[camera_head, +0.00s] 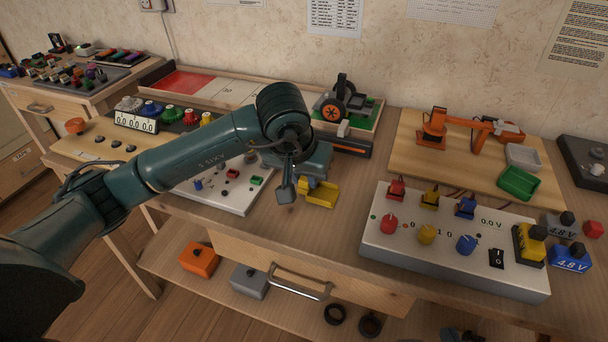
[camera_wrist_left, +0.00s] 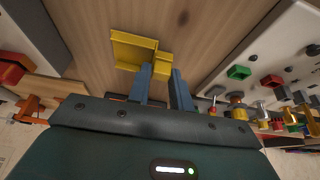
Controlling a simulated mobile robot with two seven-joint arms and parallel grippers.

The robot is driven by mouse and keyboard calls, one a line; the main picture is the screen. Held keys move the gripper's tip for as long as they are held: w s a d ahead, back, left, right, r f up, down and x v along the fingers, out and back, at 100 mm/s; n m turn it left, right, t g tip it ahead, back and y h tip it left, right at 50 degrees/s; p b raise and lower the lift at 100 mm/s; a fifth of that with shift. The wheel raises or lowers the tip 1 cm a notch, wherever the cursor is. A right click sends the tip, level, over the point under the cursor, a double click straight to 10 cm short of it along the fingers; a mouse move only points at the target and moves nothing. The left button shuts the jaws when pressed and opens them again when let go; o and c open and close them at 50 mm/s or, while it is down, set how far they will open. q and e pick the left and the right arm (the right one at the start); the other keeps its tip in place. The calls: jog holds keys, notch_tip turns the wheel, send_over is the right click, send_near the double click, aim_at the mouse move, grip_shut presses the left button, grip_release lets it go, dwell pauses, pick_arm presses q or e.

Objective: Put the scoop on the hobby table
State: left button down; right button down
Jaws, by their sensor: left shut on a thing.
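A yellow scoop (camera_head: 318,195) with a raised rim is in the middle of the head view. In the left wrist view the scoop (camera_wrist_left: 134,48) extends beyond the fingertips. My left gripper (camera_wrist_left: 163,75) is shut on its near right end, between the two blue-grey fingers. In the head view my left gripper (camera_head: 299,186) hangs over the wooden hobby table (camera_head: 325,225), and my wrist hides part of the scoop. I cannot tell whether the scoop touches the tabletop. My right gripper is not in view.
A white panel with knobs (camera_head: 450,262) stands to the right, and another panel (camera_head: 225,195) to the left. A board with a small orange arm (camera_head: 432,133) and a green tray (camera_head: 519,182) is behind. Bare wood lies between the panels. A drawer handle (camera_head: 300,285) sticks out in front.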

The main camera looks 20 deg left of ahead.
pick_arm(q)
jog(key=shift+f, duration=0.1)
jog(key=c, duration=1.3)
grip_release()
jog(key=shift+o, duration=0.2)
